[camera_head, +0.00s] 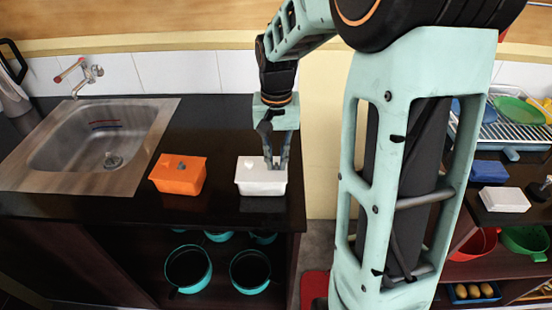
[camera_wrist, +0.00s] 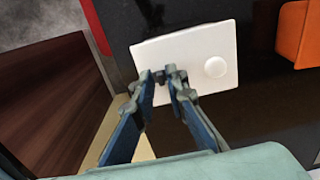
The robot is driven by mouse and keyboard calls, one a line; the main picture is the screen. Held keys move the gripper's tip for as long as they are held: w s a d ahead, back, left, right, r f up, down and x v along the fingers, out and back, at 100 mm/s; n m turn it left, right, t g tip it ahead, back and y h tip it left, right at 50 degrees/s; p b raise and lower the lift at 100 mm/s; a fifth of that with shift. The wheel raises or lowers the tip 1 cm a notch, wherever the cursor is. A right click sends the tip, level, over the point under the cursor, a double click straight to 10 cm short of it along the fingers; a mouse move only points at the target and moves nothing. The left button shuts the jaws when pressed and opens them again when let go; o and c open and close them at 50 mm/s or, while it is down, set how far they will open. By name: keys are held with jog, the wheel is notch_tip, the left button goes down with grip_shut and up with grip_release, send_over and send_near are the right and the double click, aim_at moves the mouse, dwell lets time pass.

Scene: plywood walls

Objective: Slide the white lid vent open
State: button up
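A white lidded box (camera_head: 262,181) sits on the dark counter near its right end. In the wrist view its white lid (camera_wrist: 190,50) lies below my gripper, with a round white knob (camera_wrist: 215,67) on the right half. My gripper (camera_head: 276,166) points down over the right part of the box. In the wrist view the fingertips (camera_wrist: 162,76) are close together over the left part of the lid, with a small dark piece between or just under them. The vent itself is hidden by the fingertips, and I cannot tell whether they grip anything.
An orange lidded box (camera_head: 178,177) stands left of the white box with a gap between. A sink (camera_head: 95,145) with a tap is farther left. Teal pots (camera_head: 188,268) are on the shelf below. A second white box (camera_head: 504,199) is on the right-hand unit.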

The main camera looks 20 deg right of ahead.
aim_at(277, 165)
jog(key=shift+r, duration=0.1)
notch_tip(277, 165, up, 12)
dwell(0.4)
